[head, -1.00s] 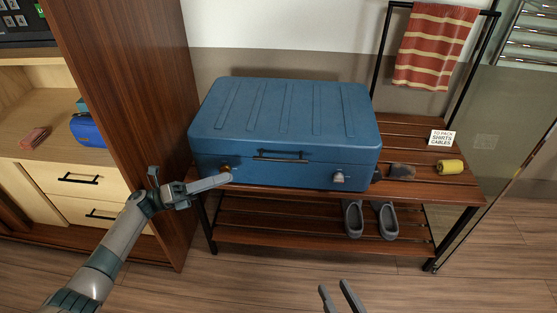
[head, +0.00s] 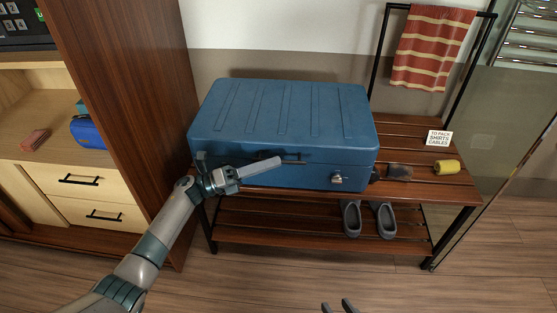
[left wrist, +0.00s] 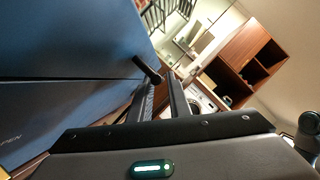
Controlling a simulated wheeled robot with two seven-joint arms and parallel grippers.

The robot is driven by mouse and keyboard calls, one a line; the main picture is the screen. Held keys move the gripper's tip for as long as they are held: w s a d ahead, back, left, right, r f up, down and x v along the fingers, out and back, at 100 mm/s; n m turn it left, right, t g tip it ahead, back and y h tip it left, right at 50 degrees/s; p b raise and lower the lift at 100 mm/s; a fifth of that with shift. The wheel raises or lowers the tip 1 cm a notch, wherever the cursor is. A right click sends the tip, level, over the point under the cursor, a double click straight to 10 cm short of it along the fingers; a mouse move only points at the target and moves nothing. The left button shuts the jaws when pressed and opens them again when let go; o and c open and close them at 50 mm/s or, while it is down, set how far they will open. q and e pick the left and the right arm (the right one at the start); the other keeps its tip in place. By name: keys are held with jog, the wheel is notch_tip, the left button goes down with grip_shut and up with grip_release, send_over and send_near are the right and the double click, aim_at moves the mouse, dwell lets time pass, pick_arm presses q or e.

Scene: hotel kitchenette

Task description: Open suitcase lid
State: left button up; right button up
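The blue suitcase (head: 285,110) lies flat on the slatted bench with its lid closed. Its dark handle (head: 294,161) is at the middle of the front face, partly hidden by my left gripper. A metal latch (head: 337,179) shows at the front right; the front left part is covered by my left gripper. My left gripper (head: 268,166) is in front of the suitcase, its tip near the handle. In the left wrist view its two fingers have a gap between them, with a dark bar (left wrist: 147,69) near their tips; contact is unclear. My right gripper (head: 338,306) is open and empty at the bottom edge.
The wooden bench (head: 415,190) holds a sign (head: 439,138), a yellow roll (head: 447,167) and a dark item (head: 400,172). Grey shoes (head: 367,219) stand on its lower shelf. A striped towel (head: 432,48) hangs behind. A tall wooden panel (head: 130,110) stands at the left.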

pick_arm(q)
jog(key=shift+x, duration=1.25)
pick_arm(e)
jog(key=shift+s+d+f+g, duration=0.1)
jog(key=shift+s+f+g, duration=0.1)
jog(key=shift+f+g, duration=0.1)
pick_arm(q)
grip_shut()
